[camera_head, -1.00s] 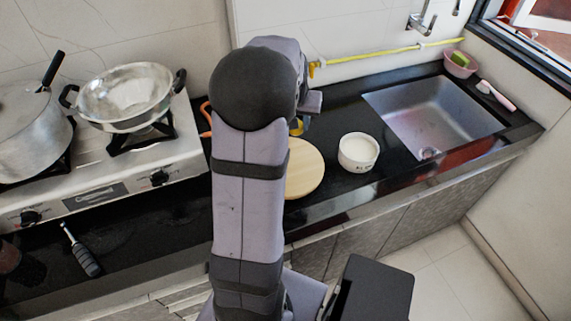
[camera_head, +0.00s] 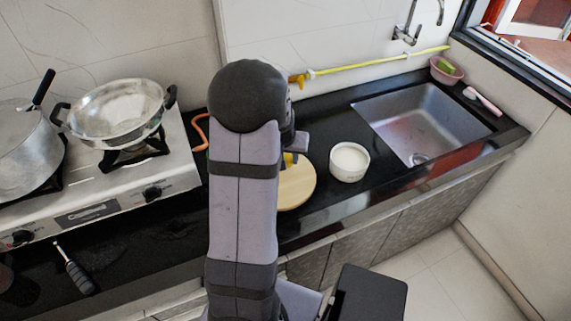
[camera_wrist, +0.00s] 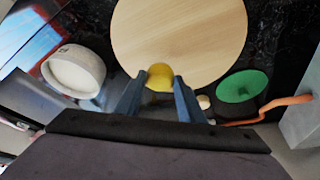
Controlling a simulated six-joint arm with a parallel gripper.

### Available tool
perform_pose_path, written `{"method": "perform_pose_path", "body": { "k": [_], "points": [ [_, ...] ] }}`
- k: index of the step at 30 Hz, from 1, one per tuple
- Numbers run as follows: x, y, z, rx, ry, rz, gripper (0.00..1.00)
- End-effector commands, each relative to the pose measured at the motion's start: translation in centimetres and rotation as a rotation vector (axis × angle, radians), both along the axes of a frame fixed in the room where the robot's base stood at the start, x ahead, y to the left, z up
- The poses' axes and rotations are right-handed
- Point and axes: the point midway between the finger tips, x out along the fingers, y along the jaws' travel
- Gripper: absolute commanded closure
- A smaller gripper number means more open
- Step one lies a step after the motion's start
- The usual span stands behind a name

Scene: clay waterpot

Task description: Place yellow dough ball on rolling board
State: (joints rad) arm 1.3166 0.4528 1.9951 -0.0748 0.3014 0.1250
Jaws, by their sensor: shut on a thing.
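The yellow dough ball (camera_wrist: 160,77) is between the two fingertips of my gripper (camera_wrist: 159,82) in the wrist view. My gripper is shut on it. The round wooden rolling board (camera_wrist: 185,32) lies on the counter just past the fingertips, and the ball overlaps the board's near edge in that view. I cannot tell the height of the ball above the board. In the head view my arm hides most of the gripper and the left part of the rolling board (camera_head: 298,190); a bit of yellow (camera_head: 290,158) shows by the gripper.
A white bowl (camera_head: 349,162) stands right of the board. A green disc (camera_wrist: 242,87), a small pale ball (camera_wrist: 204,102) and an orange hose (camera_wrist: 275,105) lie near the board. The stove with a wok (camera_head: 115,112) is at left, the sink (camera_head: 425,120) at right.

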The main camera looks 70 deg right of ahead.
Motion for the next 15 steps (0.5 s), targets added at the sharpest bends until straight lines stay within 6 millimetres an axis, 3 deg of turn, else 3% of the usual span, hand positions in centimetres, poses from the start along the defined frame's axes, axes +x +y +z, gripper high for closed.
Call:
{"method": "perform_pose_path", "body": {
  "k": [6,15],
  "points": [
    [0.0,0.0,-0.5,0.001,0.0,0.0,0.83],
    [0.0,0.1,-3.6,0.002,0.0,0.0,0.83]
  ]
}}
